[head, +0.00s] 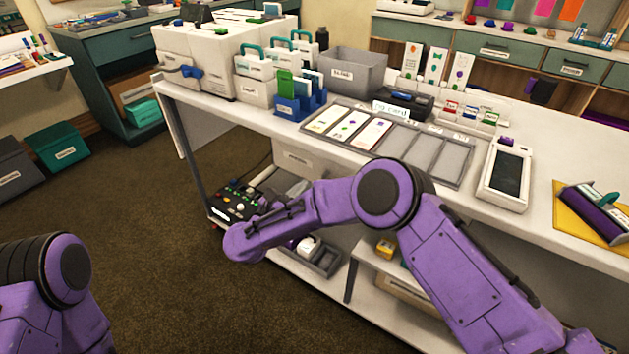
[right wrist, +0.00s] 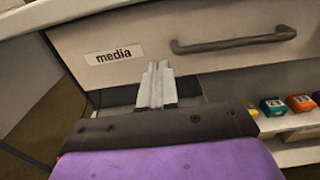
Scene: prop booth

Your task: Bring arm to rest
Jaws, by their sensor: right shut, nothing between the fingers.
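My right arm (head: 385,195) is purple and reaches in from the lower right of the head view, bent at the elbow in front of the white counter. Its forearm runs left and down, below the counter top. In the right wrist view my right gripper (right wrist: 156,82) shows pale fingers close together, shut with nothing between them. They point at the front of a pale drawer labelled "media" (right wrist: 113,56), near its lower edge; I cannot tell whether they touch. My left arm (head: 60,285) shows only in part at the lower left of the head view; its gripper is out of view.
The drawer's handle (right wrist: 232,42) is near the right gripper. The counter (head: 545,150) carries a card tray (head: 440,155), a grey bin (head: 352,75) and a handheld device (head: 506,172). A dark button panel (head: 238,200) sits lower down, beside the forearm. Open carpet lies left.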

